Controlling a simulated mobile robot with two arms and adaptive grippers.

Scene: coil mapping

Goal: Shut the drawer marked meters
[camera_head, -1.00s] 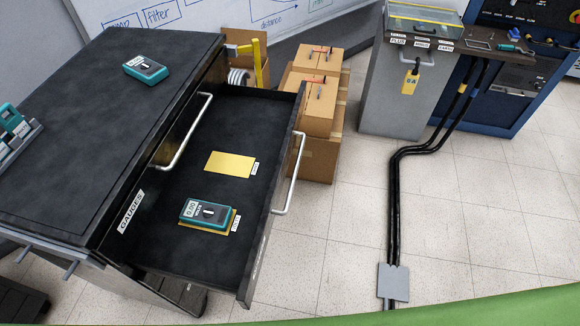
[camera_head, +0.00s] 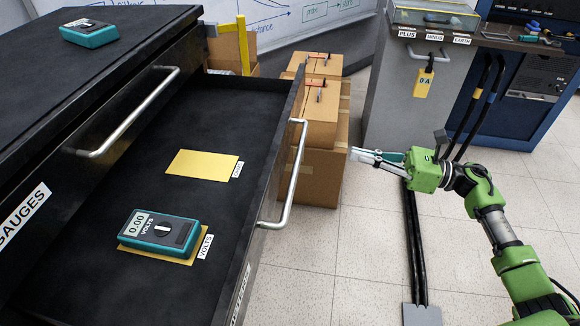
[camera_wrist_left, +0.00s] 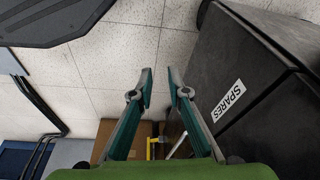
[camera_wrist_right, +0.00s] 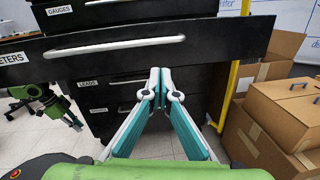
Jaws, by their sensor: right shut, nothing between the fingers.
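The meters drawer (camera_head: 262,215) is pulled well out of the black cabinet, with a silver bar handle (camera_head: 291,178) on its front. Inside, a teal meter (camera_head: 160,232) lies on a yellow patch marked VOLTS, and another yellow patch (camera_head: 200,165) is bare. In the right wrist view the drawer front (camera_wrist_right: 215,42) with its METERS label (camera_wrist_right: 12,58) spans the upper picture. My right gripper (camera_head: 362,157) is shut and empty, to the right of the handle and apart from it.
The closed GAUGES drawer (camera_head: 30,235) is above. Another teal meter (camera_head: 88,33) lies on the cabinet top. Cardboard boxes (camera_head: 318,130) stand behind the drawer, near a yellow post (camera_head: 243,48). Black cables (camera_head: 415,250) run along the floor.

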